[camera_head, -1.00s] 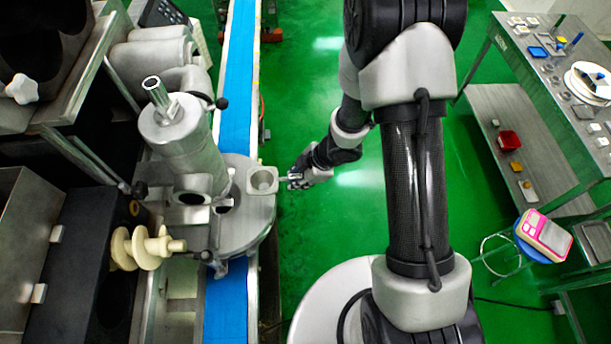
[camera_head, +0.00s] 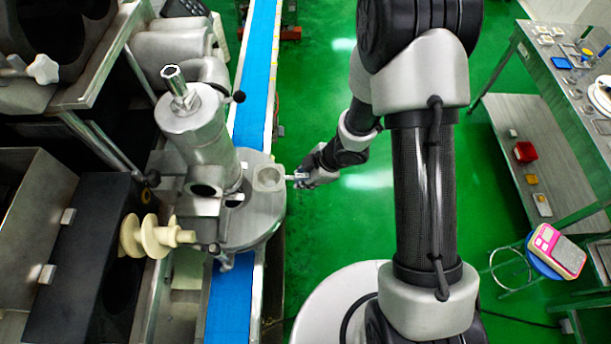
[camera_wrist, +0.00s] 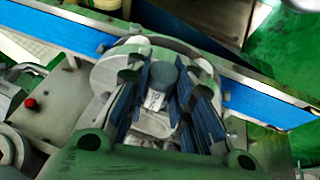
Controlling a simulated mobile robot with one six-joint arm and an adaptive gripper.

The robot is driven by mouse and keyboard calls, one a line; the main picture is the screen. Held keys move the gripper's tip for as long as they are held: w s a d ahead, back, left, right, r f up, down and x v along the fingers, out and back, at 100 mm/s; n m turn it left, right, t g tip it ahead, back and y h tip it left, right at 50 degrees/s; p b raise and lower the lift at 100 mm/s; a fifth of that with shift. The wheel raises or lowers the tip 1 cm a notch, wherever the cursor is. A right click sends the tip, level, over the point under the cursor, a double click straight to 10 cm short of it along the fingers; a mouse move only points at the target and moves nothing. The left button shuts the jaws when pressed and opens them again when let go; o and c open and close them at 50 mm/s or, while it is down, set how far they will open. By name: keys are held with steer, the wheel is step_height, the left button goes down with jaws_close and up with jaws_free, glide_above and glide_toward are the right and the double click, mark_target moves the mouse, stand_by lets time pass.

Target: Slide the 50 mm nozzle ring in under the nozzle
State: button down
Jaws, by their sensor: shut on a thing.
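The nozzle ring (camera_head: 268,179) is a pale grey, squarish piece with a round recess. In the head view it appears over the right part of the machine's round metal plate (camera_head: 262,222), right of the upright steel cylinder (camera_head: 205,140). My gripper (camera_head: 297,177) is shut on the ring's right end, just right of the plate's edge. In the wrist view my gripper's blue-padded fingers (camera_wrist: 160,105) are around a grey part with a small marking. The nozzle is not clearly visible, and I cannot tell whether the ring touches the plate.
A blue conveyor belt (camera_head: 258,75) runs beneath the plate. A cream screw (camera_head: 155,236) sticks out left of the plate. A steel table (camera_head: 520,90) and a stool with a pink scale (camera_head: 556,250) stand at the right.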

mark_target(261, 178)
steer(key=shift+f, duration=0.1)
steer(key=shift+w+a, duration=0.1)
steer(key=shift+a, duration=2.35)
steer(key=shift+w+a+p, duration=0.15)
steer(key=shift+a+p, duration=0.6)
steer(key=shift+a, duration=3.15)
steer(key=c, duration=1.3)
jaws_free()
steer(key=shift+o, duration=0.9)
